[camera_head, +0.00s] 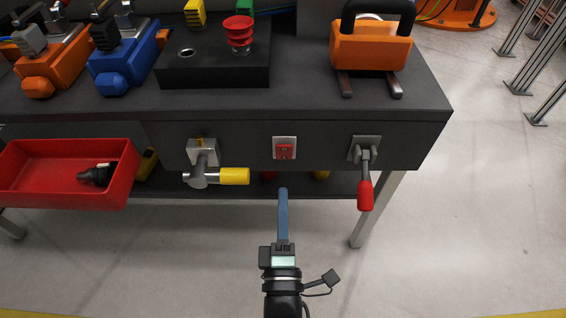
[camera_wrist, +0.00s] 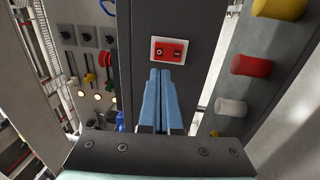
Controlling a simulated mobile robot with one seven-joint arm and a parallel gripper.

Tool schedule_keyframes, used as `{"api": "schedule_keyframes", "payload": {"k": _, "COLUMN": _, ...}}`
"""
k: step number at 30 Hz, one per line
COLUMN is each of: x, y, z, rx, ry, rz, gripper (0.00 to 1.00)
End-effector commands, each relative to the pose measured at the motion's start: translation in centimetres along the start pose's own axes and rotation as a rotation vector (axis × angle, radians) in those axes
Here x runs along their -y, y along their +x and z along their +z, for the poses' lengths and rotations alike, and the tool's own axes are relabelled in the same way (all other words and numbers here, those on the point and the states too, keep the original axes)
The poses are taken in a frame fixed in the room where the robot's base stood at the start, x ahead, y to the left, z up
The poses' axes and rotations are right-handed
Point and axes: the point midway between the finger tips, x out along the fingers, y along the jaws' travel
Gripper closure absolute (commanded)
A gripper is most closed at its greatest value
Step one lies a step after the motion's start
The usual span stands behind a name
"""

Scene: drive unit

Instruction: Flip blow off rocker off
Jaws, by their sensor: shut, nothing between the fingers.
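The blow off rocker (camera_head: 285,151) is a small red switch on a pale square plate, on the dark front face of the workbench. In the wrist view the rocker (camera_wrist: 168,50) sits just beyond my fingertips, with a round white mark on its left part. Which side is pressed in is too small to tell. My gripper (camera_head: 283,190) has long blue fingers that are shut together and empty. It is below the rocker in the head view. In the wrist view the fingertips (camera_wrist: 160,72) lie just under the plate's lower edge; contact cannot be told.
A valve with a yellow handle (camera_head: 234,176) is left of the rocker, and a red-handled lever (camera_head: 365,193) hangs to the right. A red bin (camera_head: 65,200) is at the far left. An orange tool (camera_head: 370,47) stands on the workbench top (camera_head: 310,85).

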Motion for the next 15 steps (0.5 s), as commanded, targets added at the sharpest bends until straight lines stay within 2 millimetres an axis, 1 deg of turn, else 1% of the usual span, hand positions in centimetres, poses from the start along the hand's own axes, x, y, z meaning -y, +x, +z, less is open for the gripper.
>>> {"api": "schedule_keyframes", "payload": {"k": 1, "x": 0.1, "y": 1.2, "z": 0.0, "rx": -0.001, "ry": 0.0, "rz": 0.003, "gripper": 1.0}}
{"api": "schedule_keyframes", "payload": {"k": 7, "x": 0.1, "y": 5.0, "z": 0.0, "rx": -0.001, "ry": 0.0, "rz": 0.003, "gripper": 1.0}}
{"api": "schedule_keyframes", "payload": {"k": 12, "x": 0.1, "y": 7.3, "z": 0.0, "rx": 0.0, "ry": 0.0, "rz": 0.001, "gripper": 1.0}}
{"api": "schedule_keyframes", "payload": {"k": 15, "x": 0.1, "y": 8.1, "z": 0.0, "rx": 0.0, "ry": 0.0, "rz": 0.0, "gripper": 1.0}}
